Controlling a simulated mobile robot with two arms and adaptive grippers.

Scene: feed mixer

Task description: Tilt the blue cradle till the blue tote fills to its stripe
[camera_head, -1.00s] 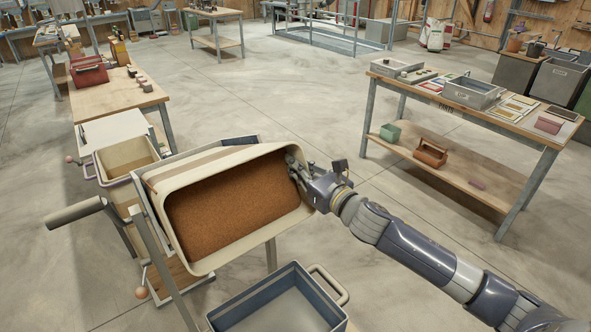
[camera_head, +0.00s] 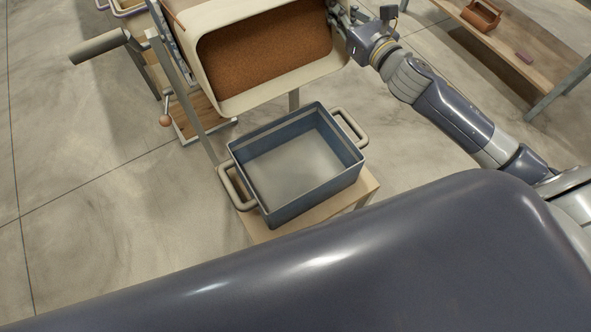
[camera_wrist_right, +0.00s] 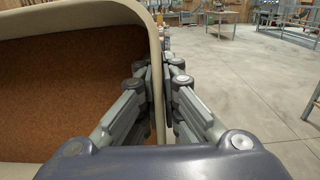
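The cradle's cream bin (camera_head: 285,92) is tipped on its side at the top of the head view, its mouth towards me. Brown granular feed (camera_head: 265,55) lies inside, behind the rim; none is seen falling. My right gripper (camera_head: 340,14) is shut on the bin's right rim; the right wrist view shows its fingers (camera_wrist_right: 160,78) on both sides of that rim. The blue tote (camera_head: 320,195) stands upright below and in front of the bin. Its pale floor shows bare. My left gripper is out of view.
The tote rests on a low wooden stand (camera_head: 368,188). A grey-gripped lever (camera_head: 97,47) juts left from the cradle, above a knobbed crank (camera_head: 166,120). Open concrete floor lies left.

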